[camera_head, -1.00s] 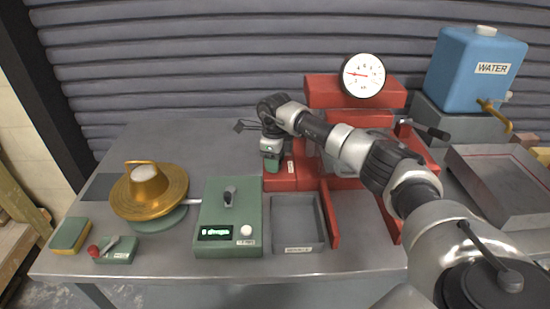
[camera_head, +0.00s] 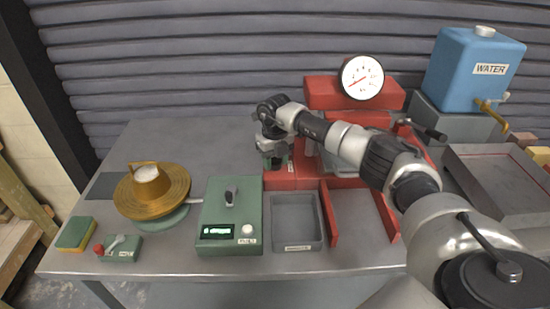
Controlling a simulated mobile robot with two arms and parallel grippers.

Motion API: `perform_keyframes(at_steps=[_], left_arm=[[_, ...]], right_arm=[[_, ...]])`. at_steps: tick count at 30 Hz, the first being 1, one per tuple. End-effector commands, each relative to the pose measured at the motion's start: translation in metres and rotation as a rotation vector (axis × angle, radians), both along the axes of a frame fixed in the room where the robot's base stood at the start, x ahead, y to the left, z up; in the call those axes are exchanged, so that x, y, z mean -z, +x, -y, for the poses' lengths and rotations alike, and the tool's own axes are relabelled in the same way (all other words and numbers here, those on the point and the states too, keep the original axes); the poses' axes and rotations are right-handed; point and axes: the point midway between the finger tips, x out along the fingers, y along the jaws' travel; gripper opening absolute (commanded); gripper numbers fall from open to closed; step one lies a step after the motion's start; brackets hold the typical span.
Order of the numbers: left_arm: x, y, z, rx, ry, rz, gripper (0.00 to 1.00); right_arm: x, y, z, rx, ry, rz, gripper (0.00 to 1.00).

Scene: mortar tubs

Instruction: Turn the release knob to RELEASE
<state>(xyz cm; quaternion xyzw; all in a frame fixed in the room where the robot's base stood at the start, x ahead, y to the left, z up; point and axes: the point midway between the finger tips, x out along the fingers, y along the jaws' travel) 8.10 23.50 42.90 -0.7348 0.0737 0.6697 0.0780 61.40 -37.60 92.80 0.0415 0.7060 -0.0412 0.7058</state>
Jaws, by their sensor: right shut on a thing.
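The red press (camera_head: 315,95) stands at the back middle of the table, with a round white gauge (camera_head: 362,77) on top. My right gripper (camera_head: 274,160) points down at the small red block (camera_head: 292,180) at the press's left side. It is shut on what appears to be the release knob, which the fingers mostly hide. A small label on the block is too small to read, so the knob's setting cannot be told. My left gripper is not in view.
A sponge (camera_head: 75,233) lies far left. The blue water tank (camera_head: 474,68) is at right. My right arm crosses the press.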

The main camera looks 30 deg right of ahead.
Motion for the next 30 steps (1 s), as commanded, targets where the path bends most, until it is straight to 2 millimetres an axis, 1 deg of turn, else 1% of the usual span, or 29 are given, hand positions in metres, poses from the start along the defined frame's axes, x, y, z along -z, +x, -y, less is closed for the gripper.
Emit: perform_keyframes(at_steps=[7,20,21,24,25,30], left_arm=[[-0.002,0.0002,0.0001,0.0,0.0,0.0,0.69],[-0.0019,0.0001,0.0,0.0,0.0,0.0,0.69],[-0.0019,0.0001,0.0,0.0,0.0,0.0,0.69],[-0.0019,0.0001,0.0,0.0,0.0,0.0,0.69],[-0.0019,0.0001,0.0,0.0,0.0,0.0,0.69],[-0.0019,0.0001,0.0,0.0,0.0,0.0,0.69]], right_arm=[[-0.0015,0.0009,0.0002,0.051,0.001,0.004,0.2],[-0.0014,0.001,0.0004,0.058,0.0,0.004,0.2],[-0.0015,0.0009,0.0005,0.059,0.0,0.004,0.5],[-0.0012,0.0007,0.0005,0.058,0.0,0.003,0.65],[-0.0011,0.0007,0.0004,0.057,0.0,0.003,0.69],[-0.0006,0.0004,0.0002,0.056,0.0,0.002,0.69]])
